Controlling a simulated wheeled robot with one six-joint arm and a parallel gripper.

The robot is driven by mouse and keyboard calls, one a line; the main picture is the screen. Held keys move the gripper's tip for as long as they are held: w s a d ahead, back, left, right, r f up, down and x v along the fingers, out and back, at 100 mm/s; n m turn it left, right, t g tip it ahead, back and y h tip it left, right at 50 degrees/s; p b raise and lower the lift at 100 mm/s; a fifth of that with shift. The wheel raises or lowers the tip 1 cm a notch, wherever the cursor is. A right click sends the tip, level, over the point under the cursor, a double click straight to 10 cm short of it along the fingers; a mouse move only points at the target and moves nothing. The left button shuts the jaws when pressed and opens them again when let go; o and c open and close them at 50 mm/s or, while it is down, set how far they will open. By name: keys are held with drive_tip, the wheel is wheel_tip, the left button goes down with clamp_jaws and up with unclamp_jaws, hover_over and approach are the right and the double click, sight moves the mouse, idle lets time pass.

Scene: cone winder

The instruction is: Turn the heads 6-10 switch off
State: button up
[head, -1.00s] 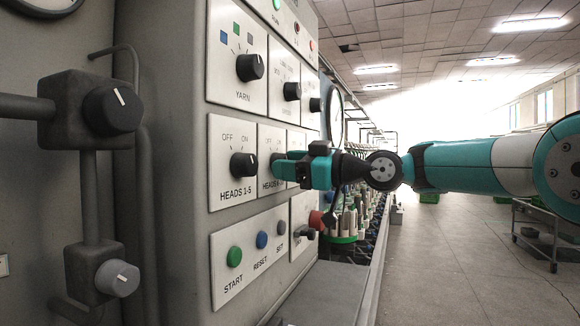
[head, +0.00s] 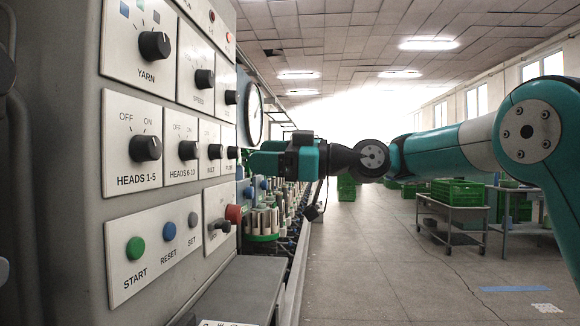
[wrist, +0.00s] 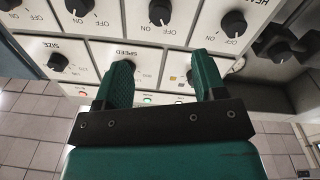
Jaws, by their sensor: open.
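The heads 6-10 switch (head: 188,150) is a black round knob on a white plate, between OFF and ON marks. It is unobstructed in the head view. Its pointer is too small to read surely. The knob also shows at the top of the upside-down wrist view (wrist: 159,12). My gripper (head: 252,162) is to the right of the switch in the head view, apart from it and empty. In the wrist view my gripper (wrist: 162,65) has its two teal fingers spread, with the speed knob's plate beyond them.
The heads 1-5 knob (head: 146,148) is left of the switch, and the speed knob (head: 204,79) is above it. Start (head: 135,248) and reset buttons are below, with a red knob (head: 235,213) to their right. A grey ledge (head: 235,290) juts out below.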

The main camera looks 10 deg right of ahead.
drive_tip(key=v, duration=0.4)
drive_tip(key=shift+d, duration=0.15)
drive_tip(key=shift+s, duration=0.1)
drive_tip(key=s+a+f+m+g+h, duration=0.2)
drive_tip(key=s+f+m+h, duration=0.2)
drive_tip(key=s+f, duration=0.55)
drive_tip(key=s+a+f+m+g+h, duration=0.25)
drive_tip(key=s+f+h, duration=0.25)
drive_tip(key=s+f, duration=0.4)
drive_tip(key=s+d+f+m+g+h, duration=0.35)
drive_tip(key=s+d+f, duration=0.25)
drive_tip(key=s+f, duration=0.5)
wheel_tip(320, 180, up, 17)
drive_tip(key=t+p, duration=0.1)
drive_tip(key=p, duration=1.3)
drive_tip(key=shift+f+p, duration=0.2)
drive_tip(key=shift+p, duration=0.2)
